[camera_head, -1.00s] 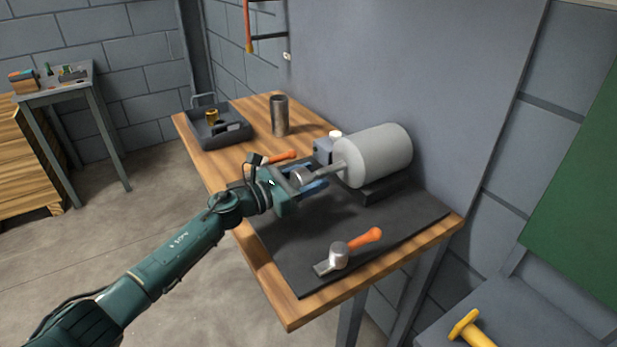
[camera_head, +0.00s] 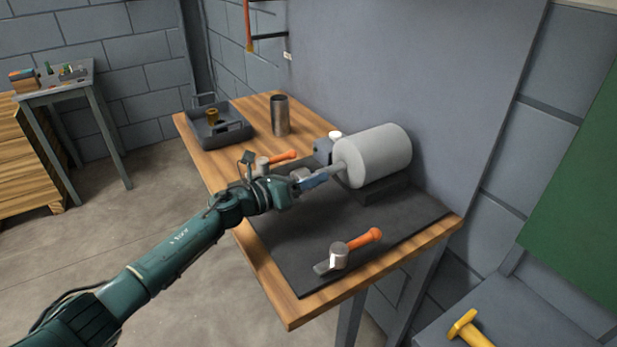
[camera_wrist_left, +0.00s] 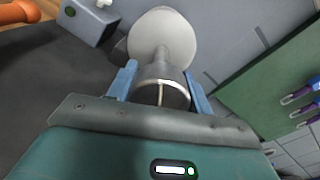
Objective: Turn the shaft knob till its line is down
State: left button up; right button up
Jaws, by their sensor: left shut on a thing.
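The casing is a pale grey cylinder (camera_head: 375,155) lying on a dark cradle on the bench, its shaft (camera_head: 329,172) pointing at my left arm. My left gripper (camera_head: 314,180) is shut on the metal knob (camera_wrist_left: 163,93) at the shaft's end. In the left wrist view the blue fingers (camera_wrist_left: 160,84) lie on both sides of the knob. A pale line shows on the knob's camera-facing side, running lengthwise between the fingers. In the head view the gripper is rolled edge-on and mostly hides the knob. My right gripper is not in view.
A hammer with an orange handle (camera_head: 362,241) lies on the dark mat (camera_head: 300,265) near the front. Another orange-handled tool (camera_head: 283,157) lies behind my left gripper. A metal cup (camera_head: 280,115) and a dark tray (camera_head: 238,131) stand at the back left.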

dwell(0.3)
pick_arm(q)
jog(key=o, duration=1)
jog(key=b+v, duration=0.1)
jog(key=v, duration=1.2)
jog(key=shift+a, duration=0.1)
